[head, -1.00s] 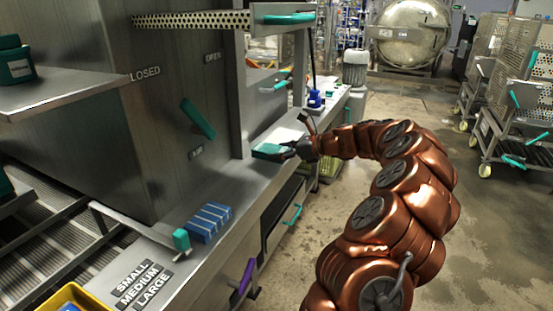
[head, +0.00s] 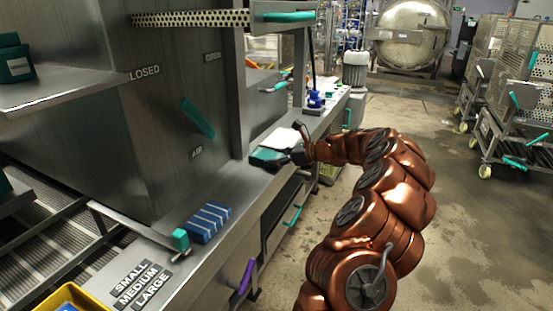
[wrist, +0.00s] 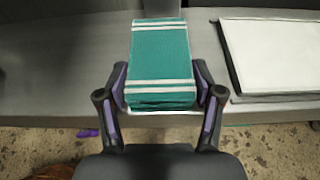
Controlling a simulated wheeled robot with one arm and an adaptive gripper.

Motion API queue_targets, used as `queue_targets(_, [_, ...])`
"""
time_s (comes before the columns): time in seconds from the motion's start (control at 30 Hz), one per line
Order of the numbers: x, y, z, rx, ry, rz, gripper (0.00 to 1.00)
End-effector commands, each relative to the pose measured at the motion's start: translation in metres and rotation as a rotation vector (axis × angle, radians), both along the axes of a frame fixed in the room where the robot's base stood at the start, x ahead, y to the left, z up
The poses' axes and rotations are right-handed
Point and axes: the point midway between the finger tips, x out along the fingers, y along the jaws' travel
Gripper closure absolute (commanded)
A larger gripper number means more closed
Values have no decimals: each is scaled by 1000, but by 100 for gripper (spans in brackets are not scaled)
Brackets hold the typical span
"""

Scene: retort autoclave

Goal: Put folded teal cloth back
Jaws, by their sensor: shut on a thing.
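The folded teal cloth (wrist: 160,58) has white stripes near both ends. In the wrist view it lies between the two fingers of my gripper (wrist: 163,100), which is shut on its sides. In the head view the teal cloth (head: 266,157) is at the front edge of the steel counter, with my gripper (head: 294,155) at its right end. I cannot tell whether the cloth touches the counter or is held just above it.
A white sheet on a dark-edged board (wrist: 275,55) lies right of the cloth. A blue striped bundle (head: 209,222) sits nearer on the counter (head: 235,185). Small blue items (head: 315,99) stand farther back. A teal-handled perforated drawer (head: 200,19) juts out above. Open floor lies to the right.

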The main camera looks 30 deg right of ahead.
Motion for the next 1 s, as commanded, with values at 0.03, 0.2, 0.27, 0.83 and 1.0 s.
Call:
queue_targets(0.03, [0, 0, -1, 1, 0, 0, 73])
queue_targets(0.2, [0, 0, -3, 1, 0, 0, 25])
queue_targets(0.27, [0, 0, -3, 1, 0, 0, 19])
queue_targets(0.83, [-5, -3, 4, 1, -1, 0, 8])
queue_targets(1.0, [-27, -17, 15, 1, -3, -1, 8])
